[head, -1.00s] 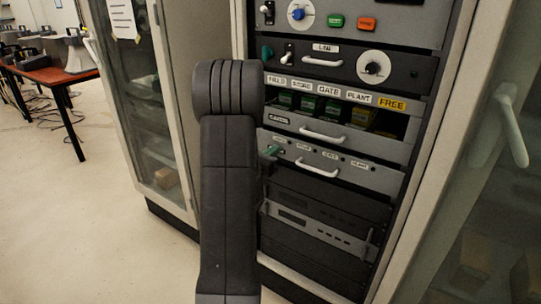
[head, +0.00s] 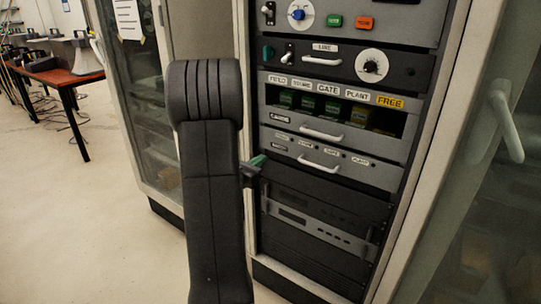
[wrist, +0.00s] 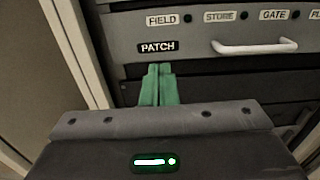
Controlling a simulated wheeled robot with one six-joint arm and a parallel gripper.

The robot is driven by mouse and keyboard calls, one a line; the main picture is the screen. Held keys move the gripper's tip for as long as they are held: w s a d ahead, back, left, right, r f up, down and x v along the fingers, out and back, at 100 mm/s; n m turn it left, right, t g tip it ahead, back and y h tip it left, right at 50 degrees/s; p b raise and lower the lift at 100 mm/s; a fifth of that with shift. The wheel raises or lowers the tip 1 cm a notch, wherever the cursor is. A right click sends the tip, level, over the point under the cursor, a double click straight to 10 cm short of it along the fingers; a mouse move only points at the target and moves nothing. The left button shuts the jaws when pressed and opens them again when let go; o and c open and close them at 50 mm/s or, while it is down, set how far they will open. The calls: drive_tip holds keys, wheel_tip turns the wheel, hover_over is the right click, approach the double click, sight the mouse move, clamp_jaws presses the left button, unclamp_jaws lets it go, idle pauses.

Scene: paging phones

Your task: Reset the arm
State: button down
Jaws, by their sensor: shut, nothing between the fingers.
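My gripper (head: 256,161) shows in the head view as a small green tip just right of my dark arm, in front of the rack. In the wrist view its two green fingers (wrist: 158,85) are pressed together with nothing between them. They point toward the rack, just below the PATCH panel (wrist: 190,40). I cannot tell how far they are from the rack face. My dark arm covers the left part of the rack's middle in the head view.
The rack carries a LINE panel (head: 345,67), a row of labelled card slots (head: 340,108) and drawer panels with white handles (head: 319,161). Glass-door cabinets flank it. A red-brown table (head: 62,78) with phones stands far left. The pale floor (head: 90,230) is clear.

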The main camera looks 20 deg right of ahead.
drive_tip(key=v, duration=0.4)
drive_tip(key=shift+s+a, duration=0.25)
drive_tip(key=shift+s, duration=0.05)
